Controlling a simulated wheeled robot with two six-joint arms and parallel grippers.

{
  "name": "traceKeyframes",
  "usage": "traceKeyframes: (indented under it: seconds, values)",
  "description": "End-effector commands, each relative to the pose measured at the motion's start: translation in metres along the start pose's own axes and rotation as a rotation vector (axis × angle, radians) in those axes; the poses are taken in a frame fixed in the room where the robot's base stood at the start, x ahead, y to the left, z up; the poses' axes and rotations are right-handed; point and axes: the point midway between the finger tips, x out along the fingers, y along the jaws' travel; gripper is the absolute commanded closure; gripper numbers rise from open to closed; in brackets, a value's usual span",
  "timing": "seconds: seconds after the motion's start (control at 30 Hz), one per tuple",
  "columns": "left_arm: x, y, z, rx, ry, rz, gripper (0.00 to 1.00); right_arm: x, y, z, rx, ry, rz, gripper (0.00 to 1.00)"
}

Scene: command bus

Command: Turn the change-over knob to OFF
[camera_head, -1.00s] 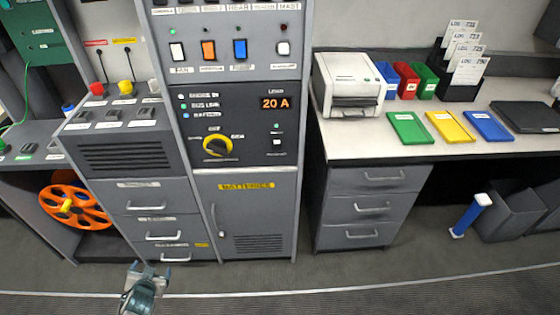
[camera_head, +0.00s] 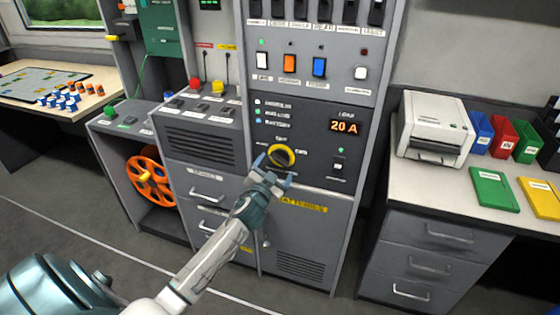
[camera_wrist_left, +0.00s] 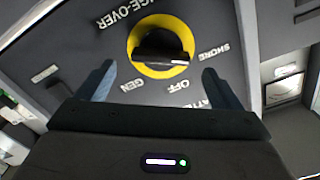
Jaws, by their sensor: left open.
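The change-over knob (camera_head: 281,156) is a yellow disc with a black bar handle on the dark panel of the grey cabinet. In the left wrist view the knob (camera_wrist_left: 162,35) appears upside down, with the labels SHORE, OFF and GEN around it. The white mark on its handle lies at the right end, seemingly toward the SHORE side. My left gripper (camera_head: 273,171) is open just in front of and below the knob. In the wrist view its two fingers (camera_wrist_left: 159,72) are spread wide, one to each side of the knob's near edge, apparently not touching it. My right gripper is not in view.
Switches (camera_head: 290,63) line the panel above, and a 20 A display (camera_head: 343,126) sits right of the knob. Drawers (camera_head: 208,194) and an orange reel (camera_head: 150,180) are at left. A desk with a printer (camera_head: 434,130) stands at right. The floor in front is clear.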

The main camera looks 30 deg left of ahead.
Motion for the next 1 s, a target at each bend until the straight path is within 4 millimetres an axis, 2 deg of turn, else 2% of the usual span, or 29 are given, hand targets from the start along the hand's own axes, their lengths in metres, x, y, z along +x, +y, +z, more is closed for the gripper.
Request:
traceKeyframes:
  seconds: [0.1,0.2,0.6,0.83,1.0]
  values:
    - [0.019,-0.001,-0.001,0.001,-0.001,-0.001,0.13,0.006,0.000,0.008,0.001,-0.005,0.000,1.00]
    - [0.029,-0.001,-0.001,0.001,0.000,0.000,0.13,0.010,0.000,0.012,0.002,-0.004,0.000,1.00]
    - [0.037,0.000,0.000,0.001,0.000,0.001,0.13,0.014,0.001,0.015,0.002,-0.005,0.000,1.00]
    - [0.036,0.000,0.001,0.001,0.000,0.001,0.57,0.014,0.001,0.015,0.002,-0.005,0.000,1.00]
    - [0.036,0.000,0.001,0.006,-0.001,0.001,0.57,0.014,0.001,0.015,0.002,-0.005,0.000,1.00]
